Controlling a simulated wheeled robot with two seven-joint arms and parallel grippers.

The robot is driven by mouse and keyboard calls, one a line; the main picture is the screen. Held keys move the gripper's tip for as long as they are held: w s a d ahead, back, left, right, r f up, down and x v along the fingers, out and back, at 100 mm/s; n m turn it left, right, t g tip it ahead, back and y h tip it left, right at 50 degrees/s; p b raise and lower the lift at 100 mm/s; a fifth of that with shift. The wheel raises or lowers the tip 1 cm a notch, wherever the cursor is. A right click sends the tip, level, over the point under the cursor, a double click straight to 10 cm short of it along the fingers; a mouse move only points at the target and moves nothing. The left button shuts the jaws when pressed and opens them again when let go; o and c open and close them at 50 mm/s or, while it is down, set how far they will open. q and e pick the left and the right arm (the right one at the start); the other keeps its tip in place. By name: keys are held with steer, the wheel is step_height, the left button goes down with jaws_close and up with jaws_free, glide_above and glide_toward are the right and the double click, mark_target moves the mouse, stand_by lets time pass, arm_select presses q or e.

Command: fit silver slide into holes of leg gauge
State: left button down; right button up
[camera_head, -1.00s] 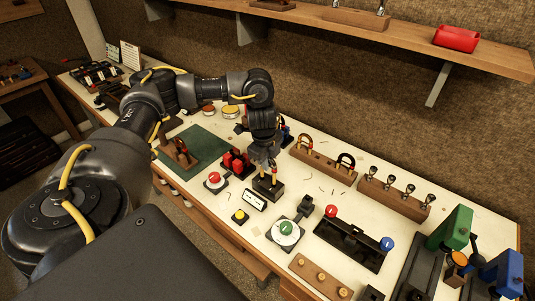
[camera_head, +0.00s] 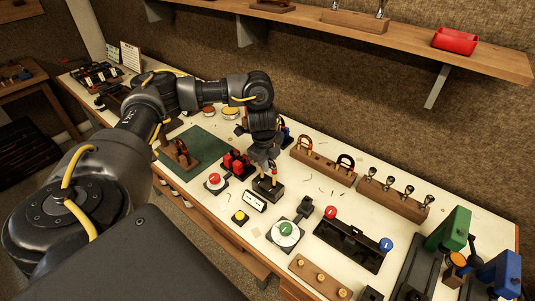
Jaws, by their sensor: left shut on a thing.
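My left gripper (camera_head: 272,165) points down over the bench and is shut on the slide, which is mostly hidden by the fingers. Small pale and brass-coloured parts of it show below the jaws, too small to read clearly. The leg gauge (camera_head: 268,190) is a dark block directly beneath, with a small white display (camera_head: 255,201) in front. The slide's lower ends are at the top of the gauge. I cannot tell whether they are inside the holes. My right gripper is not in view.
A wooden rack with two slides (camera_head: 322,166) and a rack of mouthpieces (camera_head: 394,201) stand to the right. A red-knobbed device (camera_head: 214,181) and red blocks (camera_head: 237,163) are close on the left. A green dial (camera_head: 286,229) and yellow button (camera_head: 240,216) are in front.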

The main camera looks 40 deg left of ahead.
arm_select(q)
steer(key=shift+f+b, duration=1.4)
steer(key=shift+f, duration=1.25)
steer(key=c, duration=1.3)
jaws_free()
steer(key=shift+c, duration=0.2)
step_height(320, 180, up, 11)
steer(key=s+p, duration=0.1)
steer(key=shift+s, duration=0.2)
steer(key=shift+s+f, duration=0.1)
steer(key=shift+f, duration=0.1)
